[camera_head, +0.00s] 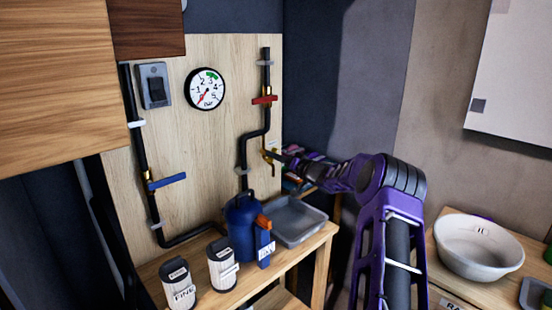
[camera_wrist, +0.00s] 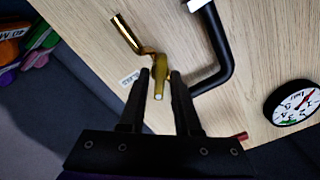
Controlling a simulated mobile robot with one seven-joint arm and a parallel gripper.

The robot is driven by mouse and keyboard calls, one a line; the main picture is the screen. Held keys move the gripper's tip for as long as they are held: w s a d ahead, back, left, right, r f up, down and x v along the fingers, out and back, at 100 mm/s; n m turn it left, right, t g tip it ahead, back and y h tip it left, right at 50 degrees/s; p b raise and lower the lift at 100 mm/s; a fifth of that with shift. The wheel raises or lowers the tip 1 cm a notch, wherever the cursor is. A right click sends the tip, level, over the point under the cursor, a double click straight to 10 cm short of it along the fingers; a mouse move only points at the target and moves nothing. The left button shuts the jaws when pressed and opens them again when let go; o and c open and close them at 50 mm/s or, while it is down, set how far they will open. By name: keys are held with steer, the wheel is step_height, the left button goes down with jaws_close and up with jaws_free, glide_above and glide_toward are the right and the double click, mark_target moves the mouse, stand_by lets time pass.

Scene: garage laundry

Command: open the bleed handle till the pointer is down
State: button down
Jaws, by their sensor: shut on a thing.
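The bleed handle is a small brass-yellow lever (camera_wrist: 159,88) on a brass fitting (camera_wrist: 126,34), with a small label beside it. In the wrist view it lies between the two fingers of my gripper (camera_wrist: 160,75), which are shut on it; its pale end shows between them. In the head view the brass of the bleed valve (camera_head: 267,156) shows at the pipe, with my gripper (camera_head: 274,154) at it. The round gauge (camera_head: 205,89) hangs on the board; its red pointer slants to the lower left. The gauge also shows in the wrist view (camera_wrist: 293,103).
A red handle (camera_head: 264,99) sits on the pipe above, and a blue lever (camera_head: 167,181) on the left pipe. A blue can (camera_head: 241,228), a grey tray (camera_head: 297,222) and two small containers stand on the bench below. A white basin (camera_head: 479,247) stands at right.

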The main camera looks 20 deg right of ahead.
steer(key=shift+n+b, duration=0.75)
steer(key=shift+n, duration=2.05)
steer(key=shift+f, duration=0.1)
steer(key=c, duration=0.9)
jaws_free()
steer(key=shift+s, duration=0.1)
steer(key=v, duration=1.7)
steer(key=shift+s+d+p, duration=0.1)
steer(key=shift+s+p, duration=0.05)
steer(key=shift+p, duration=0.25)
